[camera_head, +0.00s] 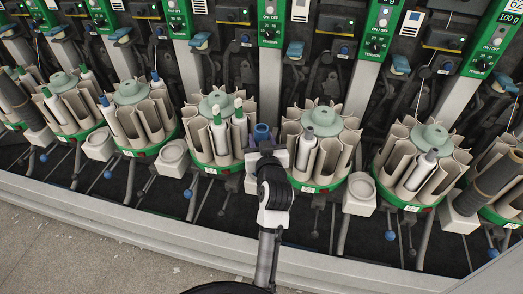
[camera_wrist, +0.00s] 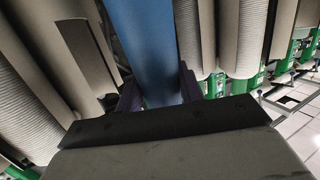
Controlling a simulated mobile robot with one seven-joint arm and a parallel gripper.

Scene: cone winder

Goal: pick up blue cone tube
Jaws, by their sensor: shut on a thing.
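The blue cone tube (camera_head: 262,132) shows its top just beyond my gripper (camera_head: 265,155) in the head view, at the right side of a round green-based carousel. In the wrist view the blue tube (camera_wrist: 147,45) runs up the middle of the picture, between the two dark purple fingers of my gripper (camera_wrist: 158,92). The gripper is shut on the tube. The tube's lower part is hidden behind the gripper body in both views.
The carousel (camera_head: 208,166) beside the tube holds beige pockets with white, green-tipped bobbins. A similar carousel (camera_head: 315,187) stands close on the right. Green control panels (camera_head: 272,22) line the back. A long pale ledge (camera_head: 130,222) runs along the front.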

